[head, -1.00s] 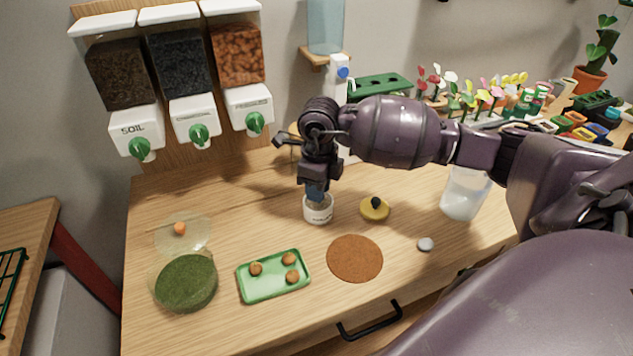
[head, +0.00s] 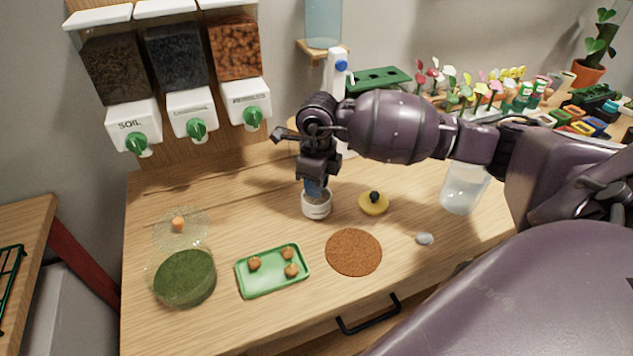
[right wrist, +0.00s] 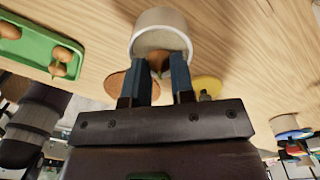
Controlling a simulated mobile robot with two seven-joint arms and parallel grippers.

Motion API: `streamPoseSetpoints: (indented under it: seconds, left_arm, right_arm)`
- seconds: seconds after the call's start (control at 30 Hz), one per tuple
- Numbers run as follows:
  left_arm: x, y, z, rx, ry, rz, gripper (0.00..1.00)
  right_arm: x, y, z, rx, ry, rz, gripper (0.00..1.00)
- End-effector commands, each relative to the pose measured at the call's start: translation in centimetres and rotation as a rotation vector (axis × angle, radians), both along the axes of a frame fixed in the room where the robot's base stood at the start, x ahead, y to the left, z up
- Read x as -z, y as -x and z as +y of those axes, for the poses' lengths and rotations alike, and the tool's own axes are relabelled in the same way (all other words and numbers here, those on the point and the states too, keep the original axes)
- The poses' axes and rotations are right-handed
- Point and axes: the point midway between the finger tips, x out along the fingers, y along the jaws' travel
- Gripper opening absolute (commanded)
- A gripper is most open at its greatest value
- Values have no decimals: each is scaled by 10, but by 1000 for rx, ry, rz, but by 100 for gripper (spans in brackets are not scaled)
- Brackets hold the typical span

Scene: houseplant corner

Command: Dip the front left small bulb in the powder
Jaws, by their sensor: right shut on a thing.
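The white pot (head: 316,207) stands on the wooden worktop; its label is too small to read. My right gripper (head: 315,189) is directly above it, pointing down, with its blue fingertips at the pot's mouth. In the right wrist view, the white pot (right wrist: 160,20) opens toward the fingertips, and a small brownish bulb (right wrist: 160,68) shows between them. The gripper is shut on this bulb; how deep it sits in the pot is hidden. The green tray (head: 245,287) holds three small bulbs (head: 288,254), and its front left part is bare. My left gripper is out of view.
A yellow lid (head: 374,206) with a dark knob lies right of the pot. A round brown mat (head: 353,252) lies in front. Dispensers (head: 190,115) hang behind.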

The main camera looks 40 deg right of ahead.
Motion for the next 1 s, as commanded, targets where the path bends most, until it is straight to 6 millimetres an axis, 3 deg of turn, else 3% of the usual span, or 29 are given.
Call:
streamPoseSetpoints:
  seconds: [1.0]
  left_arm:
    - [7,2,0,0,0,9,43]
  right_arm:
    - [9,0,0,0,0,0,4]
